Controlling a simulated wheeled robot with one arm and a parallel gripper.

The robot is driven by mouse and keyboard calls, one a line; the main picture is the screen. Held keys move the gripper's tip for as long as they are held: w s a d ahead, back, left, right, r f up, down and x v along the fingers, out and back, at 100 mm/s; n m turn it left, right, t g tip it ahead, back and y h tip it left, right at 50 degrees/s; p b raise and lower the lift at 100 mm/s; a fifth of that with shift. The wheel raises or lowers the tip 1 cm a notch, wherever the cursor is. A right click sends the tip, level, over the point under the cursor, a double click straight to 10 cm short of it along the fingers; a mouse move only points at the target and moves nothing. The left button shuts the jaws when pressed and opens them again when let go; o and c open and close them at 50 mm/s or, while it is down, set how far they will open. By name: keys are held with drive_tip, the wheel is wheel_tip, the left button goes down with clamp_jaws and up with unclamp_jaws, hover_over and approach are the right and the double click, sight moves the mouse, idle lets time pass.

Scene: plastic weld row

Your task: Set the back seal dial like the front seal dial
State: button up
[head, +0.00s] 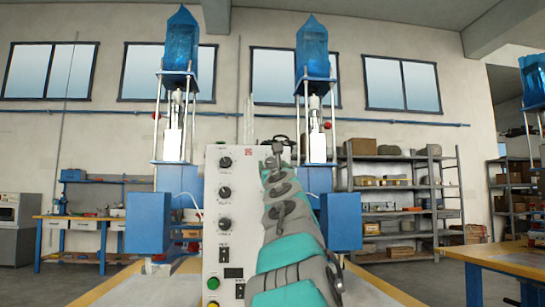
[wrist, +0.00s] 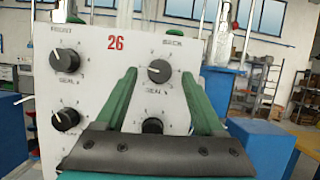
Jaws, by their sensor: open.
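In the wrist view a pale control panel (wrist: 105,60) has the word FRONT over its left column and BACK over its right. The front seal dial (wrist: 65,60) is a round black knob at upper left. The back seal dial (wrist: 159,71) is a similar knob at upper right, with a pale mark on its left part. The exact settings are too small to compare surely. My gripper (wrist: 159,76) is open, its green fingers on either side of the back seal dial in the picture. I cannot tell how near the tips are. In the head view my arm hides the right column.
Below the seal dials are another left knob (wrist: 65,119) and a right knob (wrist: 152,126), partly hidden by my gripper. In the head view the panel also has a green button (head: 213,283). Blue machine housings (head: 341,221) flank the panel. Shelves (head: 390,200) stand behind.

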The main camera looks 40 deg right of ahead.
drive_tip(key=shift+w+d+r+p, duration=0.3)
drive_tip(key=shift+w, duration=0.25)
clamp_jaws()
idle(0.4)
